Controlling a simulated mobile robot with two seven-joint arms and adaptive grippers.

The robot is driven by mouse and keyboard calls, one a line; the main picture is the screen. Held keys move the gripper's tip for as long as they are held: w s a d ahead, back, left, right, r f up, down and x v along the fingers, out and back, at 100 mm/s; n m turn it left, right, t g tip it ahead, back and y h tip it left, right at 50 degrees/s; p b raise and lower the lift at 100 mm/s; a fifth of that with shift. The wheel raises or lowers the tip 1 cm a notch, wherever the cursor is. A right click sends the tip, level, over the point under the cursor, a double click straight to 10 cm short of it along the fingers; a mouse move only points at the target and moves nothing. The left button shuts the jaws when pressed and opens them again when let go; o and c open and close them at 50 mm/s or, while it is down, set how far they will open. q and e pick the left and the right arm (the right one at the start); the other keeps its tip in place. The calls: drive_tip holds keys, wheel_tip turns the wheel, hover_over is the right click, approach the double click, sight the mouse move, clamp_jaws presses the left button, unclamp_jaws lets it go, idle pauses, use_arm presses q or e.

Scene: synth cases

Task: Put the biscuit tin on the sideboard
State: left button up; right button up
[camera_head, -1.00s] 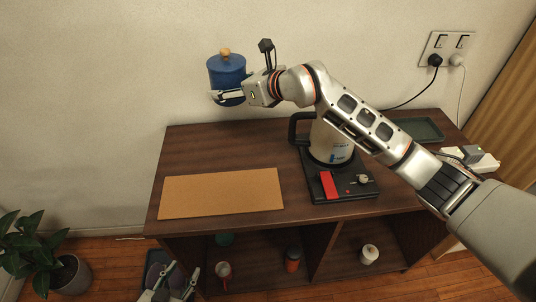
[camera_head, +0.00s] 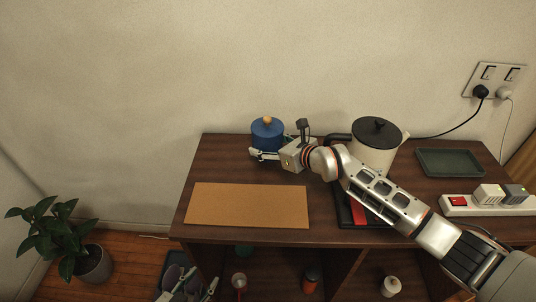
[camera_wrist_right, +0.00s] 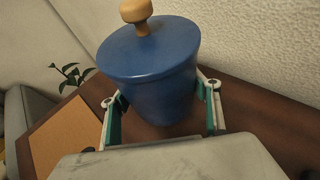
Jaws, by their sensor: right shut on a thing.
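The biscuit tin is a blue round tin (camera_head: 267,133) with a wooden knob on its lid. My right gripper (camera_head: 268,153) is shut around its lower body, and the tin is upright. In the right wrist view the tin (camera_wrist_right: 150,70) sits between both fingers. It is at the back left of the sideboard (camera_head: 330,185), behind the tan mat. Its base is hidden by the gripper, so I cannot tell whether it touches the top. My left gripper (camera_head: 189,289) is low at the bottom edge, in front of the sideboard, with its fingers apart and empty.
The tan mat (camera_head: 248,205) lies at the front left of the top. A cream kettle (camera_head: 372,155) stands right of the tin, behind my right arm. A dark tray (camera_head: 450,162) and a power strip (camera_head: 458,206) are farther right. A plant (camera_head: 62,240) stands on the floor.

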drive_tip(key=shift+f, duration=1.85)
drive_tip(key=shift+b, duration=0.3)
drive_tip(key=shift+f, duration=0.15)
drive_tip(key=o, duration=1.4)
drive_tip(key=p+v, duration=0.1)
drive_tip(key=v, duration=0.6)
drive_tip(key=shift+s+d, duration=0.2)
